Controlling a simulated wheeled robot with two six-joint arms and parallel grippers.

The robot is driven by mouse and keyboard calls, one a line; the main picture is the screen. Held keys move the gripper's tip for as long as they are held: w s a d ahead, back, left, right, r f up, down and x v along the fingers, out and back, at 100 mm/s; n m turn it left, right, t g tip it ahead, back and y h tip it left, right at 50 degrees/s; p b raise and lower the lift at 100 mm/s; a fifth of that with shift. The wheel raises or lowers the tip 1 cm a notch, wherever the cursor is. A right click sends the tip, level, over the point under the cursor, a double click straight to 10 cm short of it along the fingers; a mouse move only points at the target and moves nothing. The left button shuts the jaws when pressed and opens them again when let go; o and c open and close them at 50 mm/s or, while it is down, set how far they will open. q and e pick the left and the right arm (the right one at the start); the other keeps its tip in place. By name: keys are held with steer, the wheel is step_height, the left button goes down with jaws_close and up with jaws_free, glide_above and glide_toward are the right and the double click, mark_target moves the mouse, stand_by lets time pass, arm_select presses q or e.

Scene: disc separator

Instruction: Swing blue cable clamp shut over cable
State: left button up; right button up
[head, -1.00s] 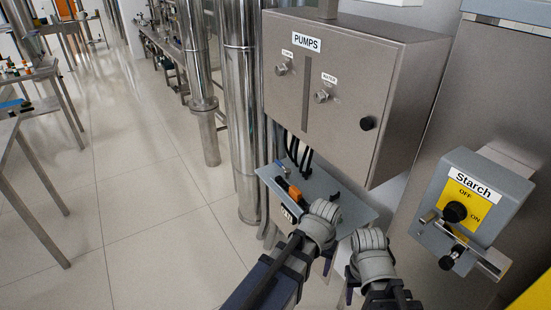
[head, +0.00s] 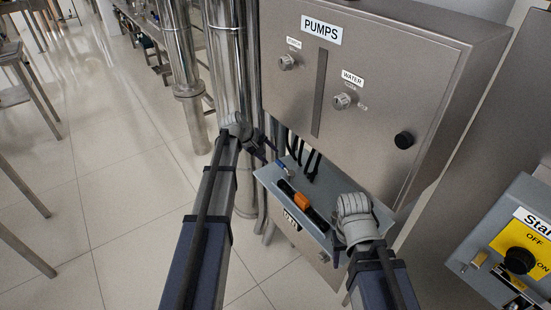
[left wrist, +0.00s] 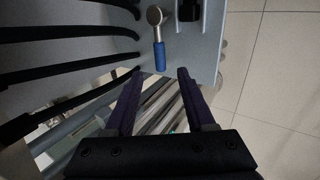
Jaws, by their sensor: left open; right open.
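The blue cable clamp (head: 283,168) lies at the back left of the grey shelf under the PUMPS cabinet. In the left wrist view its blue handle (left wrist: 159,56) runs down from a round metal head (left wrist: 154,16). Black cables (head: 306,158) hang beside it; in the left wrist view several cables (left wrist: 70,62) lie left of the clamp. My left gripper (head: 268,150) is open at the shelf's left end, its fingertips (left wrist: 157,74) either side of the handle's end in the picture; contact cannot be told. My right gripper (head: 338,248) is at the shelf's right end, its fingers partly hidden.
A black rod with an orange middle (head: 301,201) lies along the front of the grey shelf (head: 268,180). The PUMPS cabinet (head: 375,85) stands over the shelf. Steel pipes (head: 240,110) rise at left. A Starch switch box (head: 515,245) is at right. Open floor lies left.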

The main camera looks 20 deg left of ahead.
mark_target(280, 164)
arm_select(q)
steer(key=shift+d+f, duration=0.1)
steer(key=shift+d, duration=0.05)
steer(key=b+x, duration=0.6)
steer(key=x, duration=0.1)
steer(key=shift+s, duration=0.1)
steer(key=shift+f+b, duration=0.3)
steer(key=shift+d, duration=0.1)
steer(key=shift+r, duration=0.1)
steer(key=shift+c, duration=0.2)
jaws_close()
stand_by(0.7)
